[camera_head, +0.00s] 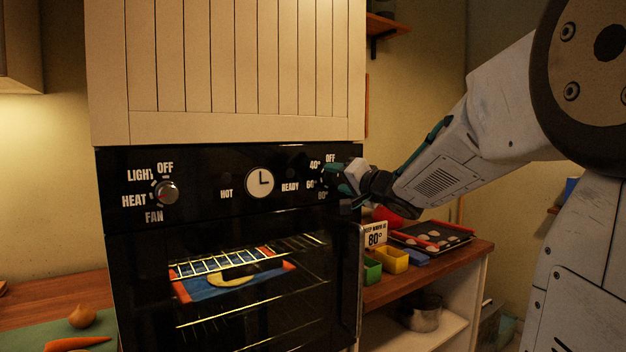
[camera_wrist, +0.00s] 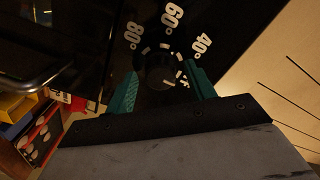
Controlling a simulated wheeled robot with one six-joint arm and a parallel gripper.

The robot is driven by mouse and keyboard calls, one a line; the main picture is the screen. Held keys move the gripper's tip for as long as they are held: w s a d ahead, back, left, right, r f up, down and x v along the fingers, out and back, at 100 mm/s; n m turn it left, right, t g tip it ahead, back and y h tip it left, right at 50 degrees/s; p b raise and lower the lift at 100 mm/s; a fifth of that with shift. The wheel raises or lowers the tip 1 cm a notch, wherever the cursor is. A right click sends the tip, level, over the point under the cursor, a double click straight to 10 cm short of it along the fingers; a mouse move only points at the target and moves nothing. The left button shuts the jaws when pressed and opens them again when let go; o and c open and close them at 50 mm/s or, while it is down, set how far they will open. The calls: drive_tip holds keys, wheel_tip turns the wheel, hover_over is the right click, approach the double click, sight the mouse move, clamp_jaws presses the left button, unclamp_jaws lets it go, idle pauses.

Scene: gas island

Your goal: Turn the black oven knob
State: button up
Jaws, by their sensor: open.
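The black oven knob (camera_wrist: 160,72) shows in the wrist view, with white tick marks around it and the labels 40°, 60° and 80° beyond. My gripper (camera_wrist: 163,84) is open, with one teal finger on each side of the knob in the picture. I cannot tell whether the fingers touch it. In the head view my gripper (camera_head: 338,179) is at the right end of the black oven's panel (camera_head: 215,192), over the temperature dial, and hides the knob. The OFF label shows above it. A sign (camera_head: 375,234) right of the oven reads 80°.
A red-marked mode knob (camera_head: 166,192) and a clock (camera_head: 260,182) are on the panel. The vertical oven door handle (camera_head: 353,285) stands out below my gripper. A tray (camera_head: 430,236), yellow box (camera_head: 393,260) and green box (camera_head: 372,271) are on the right counter.

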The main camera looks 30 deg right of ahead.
drive_tip(key=shift+w, duration=0.25)
drive_tip(key=c, duration=1)
